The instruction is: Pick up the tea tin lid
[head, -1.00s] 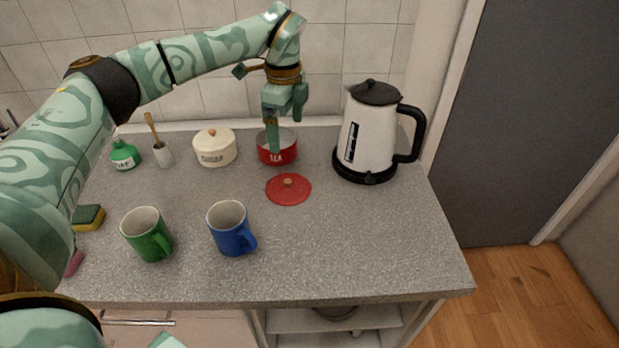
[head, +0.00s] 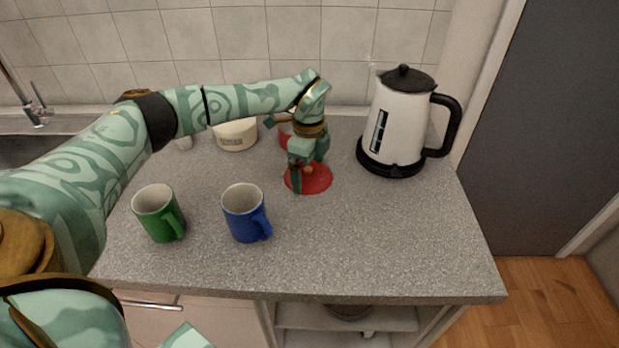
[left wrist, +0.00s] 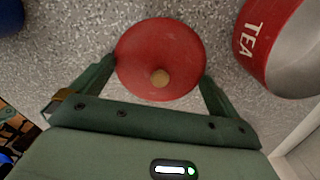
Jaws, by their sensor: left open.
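The red tea tin lid (head: 318,180) with its small wooden knob lies flat on the grey counter. In the left wrist view the lid (left wrist: 160,45) is between the fingers of my left gripper (left wrist: 158,78), with the knob (left wrist: 160,77) near the middle of the gap. My left gripper (head: 306,181) is open, pointing down over the lid, and partly hides it in the head view. The red tea tin (head: 285,135) stands behind, mostly hidden by my arm. In the left wrist view the tin (left wrist: 258,50) is open, beside the lid. My right gripper is not in view.
A white kettle (head: 392,125) stands right of the lid. A blue mug (head: 243,215) and a green mug (head: 155,215) stand front left. A cream tin (head: 236,137) is behind my arm. The counter (head: 370,235) is clear at front right.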

